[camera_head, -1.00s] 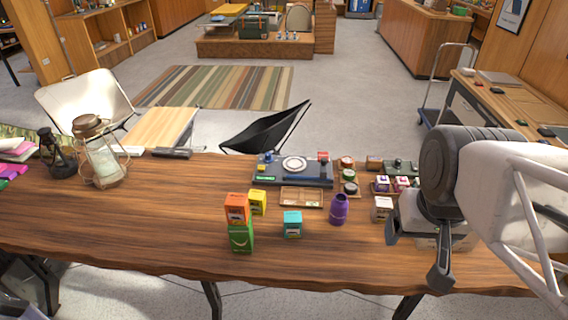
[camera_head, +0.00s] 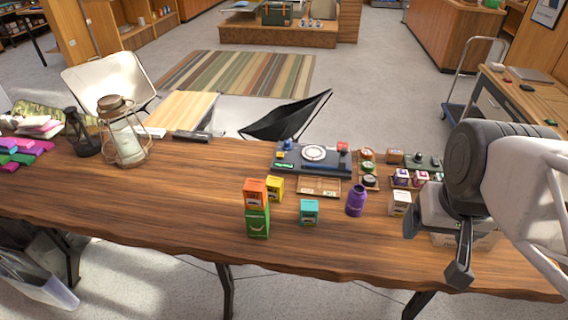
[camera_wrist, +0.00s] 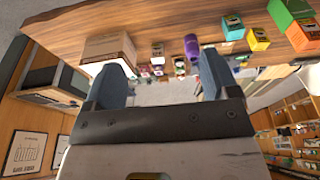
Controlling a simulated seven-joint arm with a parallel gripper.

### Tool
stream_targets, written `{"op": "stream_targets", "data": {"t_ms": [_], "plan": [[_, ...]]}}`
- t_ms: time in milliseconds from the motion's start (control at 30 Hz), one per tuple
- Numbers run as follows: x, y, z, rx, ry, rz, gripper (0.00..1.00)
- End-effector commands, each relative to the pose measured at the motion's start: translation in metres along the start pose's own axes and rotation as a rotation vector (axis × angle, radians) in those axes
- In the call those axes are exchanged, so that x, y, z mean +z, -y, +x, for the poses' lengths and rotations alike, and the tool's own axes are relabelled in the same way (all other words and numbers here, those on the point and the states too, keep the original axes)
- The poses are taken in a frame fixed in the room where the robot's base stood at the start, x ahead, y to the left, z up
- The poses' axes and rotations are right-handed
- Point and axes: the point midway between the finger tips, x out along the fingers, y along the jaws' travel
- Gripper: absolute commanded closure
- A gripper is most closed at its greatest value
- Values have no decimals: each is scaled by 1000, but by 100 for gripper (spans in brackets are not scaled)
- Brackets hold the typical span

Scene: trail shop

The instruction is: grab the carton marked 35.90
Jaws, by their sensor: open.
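Several small cartons stand on the wooden table (camera_head: 150,205); I cannot read a price of 35.90 on any. An orange carton (camera_head: 255,192) sits on top of a green carton (camera_head: 257,222). A yellow carton (camera_head: 275,188) is just behind them, and a teal carton (camera_head: 309,212) stands to their right. A white carton (camera_head: 399,203) is right of the purple bottle (camera_head: 356,201). My gripper (camera_head: 436,248) is open at the table's right part, right of these cartons. In the wrist view my gripper (camera_wrist: 162,80) shows nothing held between its fingers; the orange carton (camera_wrist: 301,36) is at top right.
A brown box (camera_wrist: 106,48) is near one finger in the wrist view. A device with a round plate (camera_head: 313,153) and a wooden tray (camera_head: 319,186) lie behind the cartons. A lantern (camera_head: 124,135) stands at left. The table between lantern and stacked cartons is clear.

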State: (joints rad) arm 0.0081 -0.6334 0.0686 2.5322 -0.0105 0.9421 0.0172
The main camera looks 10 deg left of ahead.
Motion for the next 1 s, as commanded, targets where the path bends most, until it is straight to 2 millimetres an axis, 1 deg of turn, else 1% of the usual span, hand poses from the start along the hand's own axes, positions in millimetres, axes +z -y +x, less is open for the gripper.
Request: {"op": "stream_targets", "data": {"t_ms": [333,400,733,867,1000], "plan": [[0,0,0,0,0,0,19],[0,0,0,0,0,0,23],[-1,1,1,-5,4,5,23],[-6,6,5,-29,21,27,23],[-16,18,14,-81,62,79,23]]}}
